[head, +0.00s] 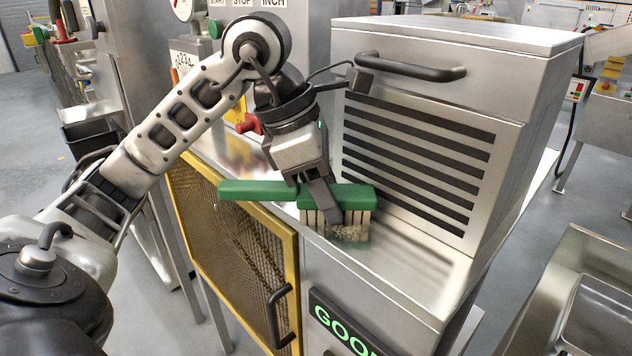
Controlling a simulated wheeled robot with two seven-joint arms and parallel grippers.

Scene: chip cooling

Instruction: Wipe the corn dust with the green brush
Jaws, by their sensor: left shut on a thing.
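A green brush (262,191) with pale bristles shows in the middle of the head view. My left gripper (322,205) is shut on the brush near where the handle meets the head. The handle points left, and the bristles point down at the steel ledge (408,270) of the machine. The bristle tips look to be at or just above the ledge; I cannot tell whether they touch. Some tan dust shows at the lower bristles (350,234), and I cannot tell if it lies on the ledge. My right gripper is not in view.
A steel housing with dark vent slots (415,160) and a black handle (410,67) rises behind the ledge. A yellow-framed mesh door (235,240) is below on the left. A red knob (249,124) is left of my gripper. The ledge is clear to the right.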

